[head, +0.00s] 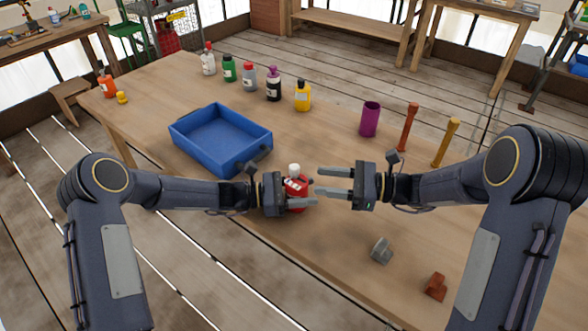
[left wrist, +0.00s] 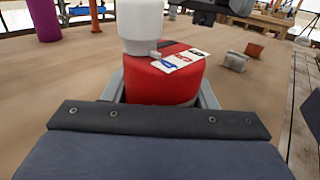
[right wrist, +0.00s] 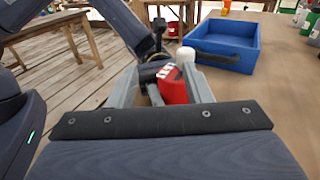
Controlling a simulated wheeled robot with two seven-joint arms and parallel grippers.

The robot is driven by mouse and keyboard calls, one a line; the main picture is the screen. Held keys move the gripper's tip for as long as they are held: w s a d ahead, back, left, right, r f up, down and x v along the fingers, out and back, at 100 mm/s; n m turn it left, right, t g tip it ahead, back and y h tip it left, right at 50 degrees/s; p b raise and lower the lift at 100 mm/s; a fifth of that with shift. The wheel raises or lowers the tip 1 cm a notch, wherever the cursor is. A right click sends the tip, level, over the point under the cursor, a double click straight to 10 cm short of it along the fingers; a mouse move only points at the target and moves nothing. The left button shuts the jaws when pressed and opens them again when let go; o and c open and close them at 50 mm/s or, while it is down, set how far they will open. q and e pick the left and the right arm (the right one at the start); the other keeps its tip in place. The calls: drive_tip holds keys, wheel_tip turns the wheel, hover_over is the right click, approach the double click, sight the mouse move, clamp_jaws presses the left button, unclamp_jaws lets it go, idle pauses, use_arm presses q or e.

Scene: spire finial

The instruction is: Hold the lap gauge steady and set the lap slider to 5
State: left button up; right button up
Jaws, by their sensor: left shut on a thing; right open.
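In the right wrist view the red body (right wrist: 172,88) shows beyond the open fingers.
A blue tray (head: 183,136) stands behind my left gripper. Several bottles line the far side, including a yellow one (head: 302,96). A purple cup (head: 370,119) stands back right. A grey piece (head: 381,250) and a brown block (head: 435,287) lie at front right.

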sight(294, 170)
drive_tip(key=w+a+m+t, duration=0.1)
drive_tip(key=a, duration=0.1)
drive_tip(key=w+a+f+m+t, duration=0.1)
drive_tip(key=w+a+t, duration=0.1)
drive_tip(key=a, duration=0.1)
drive_tip(key=w+a+m+t+h, duration=0.1)
drive_tip(key=w+a, duration=0.1)
drive_tip(key=a, duration=0.1)
drive_tip(key=shift+w+f, duration=0.15)
drive_tip(key=shift+f, duration=0.15)
drive_tip(key=shift+d, duration=0.1)
clamp_jaws()
idle(0.3)
